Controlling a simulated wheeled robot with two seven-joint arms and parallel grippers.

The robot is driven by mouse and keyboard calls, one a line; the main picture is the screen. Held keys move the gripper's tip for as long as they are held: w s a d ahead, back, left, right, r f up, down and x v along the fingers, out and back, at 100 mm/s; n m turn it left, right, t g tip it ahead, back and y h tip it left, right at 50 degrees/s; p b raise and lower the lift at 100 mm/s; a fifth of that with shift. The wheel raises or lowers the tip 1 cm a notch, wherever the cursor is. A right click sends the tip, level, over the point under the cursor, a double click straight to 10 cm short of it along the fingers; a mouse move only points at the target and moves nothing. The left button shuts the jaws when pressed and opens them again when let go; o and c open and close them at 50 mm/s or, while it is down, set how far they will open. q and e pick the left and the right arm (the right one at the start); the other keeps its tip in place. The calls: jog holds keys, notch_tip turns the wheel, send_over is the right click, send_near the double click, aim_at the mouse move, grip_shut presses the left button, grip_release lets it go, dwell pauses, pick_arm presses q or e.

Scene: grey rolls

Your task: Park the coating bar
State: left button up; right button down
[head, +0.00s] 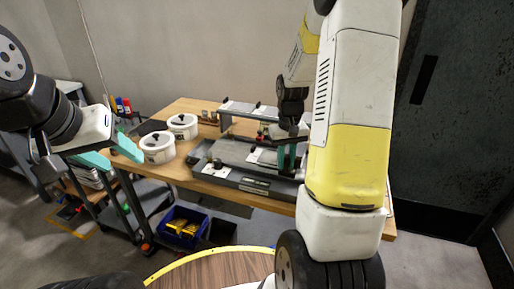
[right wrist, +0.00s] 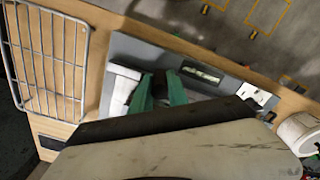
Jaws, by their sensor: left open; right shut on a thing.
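The grey coating machine (head: 232,176) lies on the wooden table, with a flat bed and a pale raised rail (head: 238,107) behind it. My right gripper (head: 287,160) is low over the right part of the bed, its green fingers pointing down. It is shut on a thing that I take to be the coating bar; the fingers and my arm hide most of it. In the right wrist view the green fingers (right wrist: 160,92) are beside a pale block (right wrist: 122,88) on the machine. My left gripper (head: 112,152) is open and empty, left of the table, with teal fingertips apart.
A wire rack (right wrist: 45,60) lies on the table in the wrist view. A cart (head: 150,205) and a blue bin (head: 183,226) are below. A round wooden top (head: 215,268) is in front.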

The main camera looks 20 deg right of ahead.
jog(key=shift+s+d, duration=0.6)
jog(key=shift+d, duration=0.3)
jog(key=shift+s+d, duration=0.55)
jog(key=shift+d, duration=0.45)
jog(key=c, duration=1.3)
grip_release()
jog(key=shift+s+d, duration=0.1)
jog(key=shift+s, duration=0.05)
notch_tip(320, 180, up, 8)
jog(key=shift+f, duration=0.1)
